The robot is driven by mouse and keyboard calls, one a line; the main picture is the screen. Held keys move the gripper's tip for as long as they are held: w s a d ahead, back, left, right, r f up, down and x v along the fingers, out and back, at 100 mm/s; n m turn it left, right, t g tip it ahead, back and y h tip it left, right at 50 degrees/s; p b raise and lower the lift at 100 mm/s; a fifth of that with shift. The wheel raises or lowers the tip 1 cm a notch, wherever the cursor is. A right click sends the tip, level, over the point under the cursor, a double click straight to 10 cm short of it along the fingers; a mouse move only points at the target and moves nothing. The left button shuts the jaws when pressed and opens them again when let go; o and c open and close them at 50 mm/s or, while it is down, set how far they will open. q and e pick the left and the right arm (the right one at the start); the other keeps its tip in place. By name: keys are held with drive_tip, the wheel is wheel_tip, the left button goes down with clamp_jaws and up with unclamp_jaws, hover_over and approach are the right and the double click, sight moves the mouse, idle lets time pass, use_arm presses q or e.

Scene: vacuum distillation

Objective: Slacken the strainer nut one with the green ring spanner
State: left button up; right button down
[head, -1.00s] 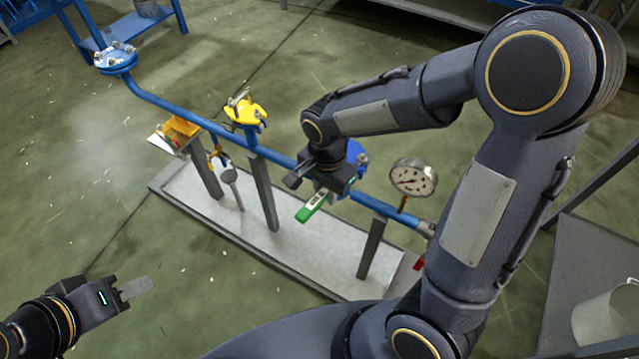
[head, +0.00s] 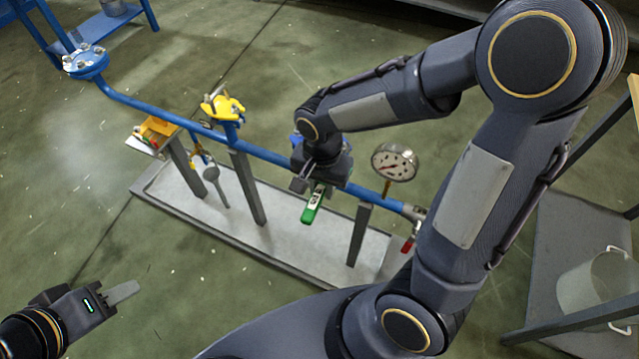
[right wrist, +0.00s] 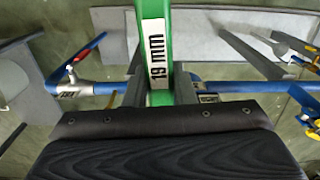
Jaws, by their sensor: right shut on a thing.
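The green ring spanner (head: 311,210) is held in my right gripper (head: 318,184) over the blue pipe, its green end pointing down toward the front. In the right wrist view the green spanner (right wrist: 178,40) shows a "19 mm" label and lies between the two grey fingers. The fingers are shut on it. A blue fitting (head: 297,138), possibly the strainer, shows only in part behind my right gripper. I cannot make out strainer nut one or whether the spanner's ring touches it. My left gripper (head: 122,292) is low at the left, away from the pipe, with no object visible in it.
The blue pipe (head: 265,152) runs on grey posts over a grey tray (head: 235,235). A gauge (head: 394,162) stands just right of my right gripper. A pot (head: 600,285) sits on the right shelf.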

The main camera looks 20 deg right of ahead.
drive_tip(key=shift+s+d+n, duration=0.9)
drive_tip(key=shift+d+n, duration=0.15)
drive_tip(key=shift+n, duration=0.05)
drive_tip(key=shift+d, duration=0.1)
drive_tip(key=shift+s+d+n+p, duration=0.2)
drive_tip(key=shift+s+d+n, duration=0.15)
drive_tip(key=shift+d+n, duration=0.25)
drive_tip(key=shift+s+d+n+p, duration=0.2)
drive_tip(key=shift+s+d+n, duration=0.15)
drive_tip(key=shift+d+n, duration=0.2)
drive_tip(key=shift+d, duration=0.1)
drive_tip(key=d+n, duration=0.2)
drive_tip(key=shift+s+d+p, duration=0.3)
drive_tip(key=shift+s+d, duration=0.05)
drive_tip(key=shift+s, duration=0.05)
